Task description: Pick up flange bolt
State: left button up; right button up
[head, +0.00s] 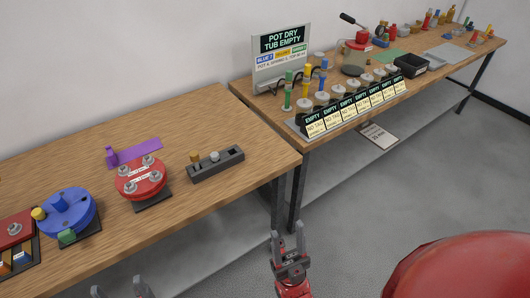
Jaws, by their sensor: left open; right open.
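A red round flange (141,179) sits on a dark base on the near left table, with several silver bolt heads or nuts on its top. A dark grey slotted block (217,172) to its right holds a brass-coloured piece (195,157) and a silver bolt-like piece (214,156), both upright. I cannot tell which of these is the flange bolt. My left gripper (119,287) shows only its fingertips at the bottom edge; it is open, in front of the table. My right gripper (289,241) is open and empty, pointing up, over the floor right of the table's corner.
A blue round part (67,210) and a purple bracket (134,150) lie on the near left table (100,262). A second table behind to the right holds a sign (282,55), a labelled rack (345,108) and a black tray (411,65). The near table's right end is clear.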

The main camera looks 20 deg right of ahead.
aim_at(214, 157)
jog(key=z, duration=0.2)
jog(key=i+j+z, duration=0.45)
jog(key=j+z, duration=0.25)
jog(key=i+j+z, duration=0.2)
jog(key=j+z, duration=0.15)
